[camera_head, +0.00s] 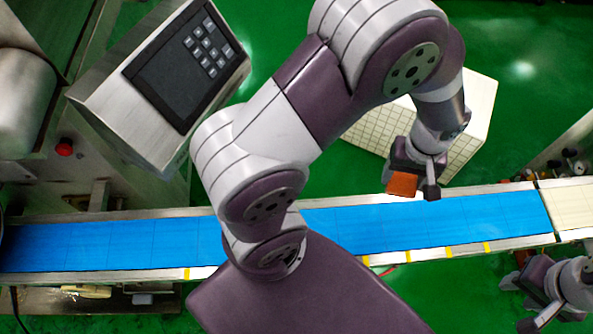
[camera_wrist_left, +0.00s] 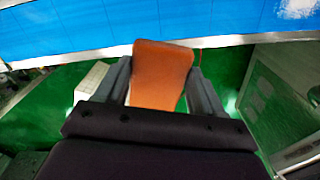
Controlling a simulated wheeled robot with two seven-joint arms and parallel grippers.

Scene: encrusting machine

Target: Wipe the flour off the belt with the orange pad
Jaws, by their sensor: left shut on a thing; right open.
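The orange pad (camera_head: 402,185) is held by my left gripper (camera_head: 413,180), at the far edge of the blue belt (camera_head: 480,211). In the left wrist view the pad (camera_wrist_left: 160,75) stands between the two dark fingers, its end overlapping the belt's metal edge. I cannot tell whether it touches the belt. A whitish patch (camera_wrist_left: 298,8) shows on the belt (camera_wrist_left: 200,22) at the top right of the left wrist view; I cannot tell if it is flour or glare. My right gripper (camera_head: 520,290) is open and empty at the lower right. My left arm hides the belt's middle.
A control panel (camera_head: 185,65) on a metal housing stands at the upper left, with a red button (camera_head: 64,147) below. A white tiled block (camera_head: 478,110) stands behind my left gripper. A pale belt section (camera_head: 572,207) joins at the right.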

